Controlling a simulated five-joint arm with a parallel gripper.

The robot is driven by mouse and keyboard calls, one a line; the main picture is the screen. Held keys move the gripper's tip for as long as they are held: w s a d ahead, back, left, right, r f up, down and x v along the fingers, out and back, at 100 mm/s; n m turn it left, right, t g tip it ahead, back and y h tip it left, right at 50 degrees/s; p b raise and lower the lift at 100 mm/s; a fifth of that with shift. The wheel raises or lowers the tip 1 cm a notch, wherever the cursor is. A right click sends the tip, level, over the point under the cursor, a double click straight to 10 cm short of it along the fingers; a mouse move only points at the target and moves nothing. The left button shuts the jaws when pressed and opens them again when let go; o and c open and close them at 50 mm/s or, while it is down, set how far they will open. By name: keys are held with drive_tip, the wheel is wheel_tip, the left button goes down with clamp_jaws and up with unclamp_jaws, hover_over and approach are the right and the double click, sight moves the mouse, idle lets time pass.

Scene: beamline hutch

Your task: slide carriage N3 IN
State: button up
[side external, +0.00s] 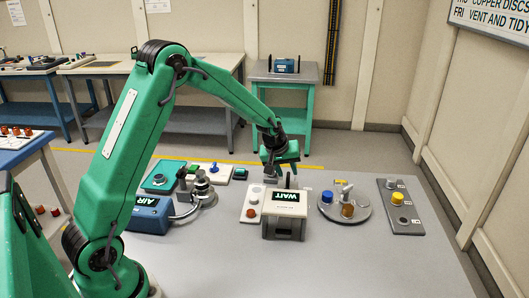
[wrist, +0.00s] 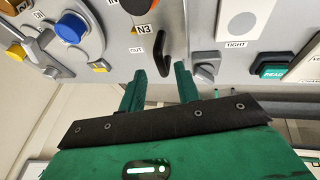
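A black upright handle (wrist: 165,45) stands beside the N3 label (wrist: 143,30) on a grey panel in the wrist view. IN is marked at the top of the picture, OUT nearer my fingers. I take the handle to be carriage N3's. My gripper (wrist: 160,72) is open, with its two green fingers apart and the handle's near end at the gap between their tips. No grip on it shows. The handle cannot be made out there.
In the wrist view, a blue knob (wrist: 70,28) is left, a grey knob (wrist: 205,70) and a green READ-lettered display (wrist: 273,71) right. In the side view, a blue AIR box (side external: 147,214) is left; a round tray (side external: 345,214) and grey plate (side external: 405,222) are right. The table front is clear.

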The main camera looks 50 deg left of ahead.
sight(287, 179)
drive_tip(key=shift+w+f, duration=0.15)
drive_tip(key=shift+f, duration=0.25)
clamp_jaws()
drive_tip(key=shift+s+d, duration=1.6)
drive_tip(key=shift+d, duration=0.1)
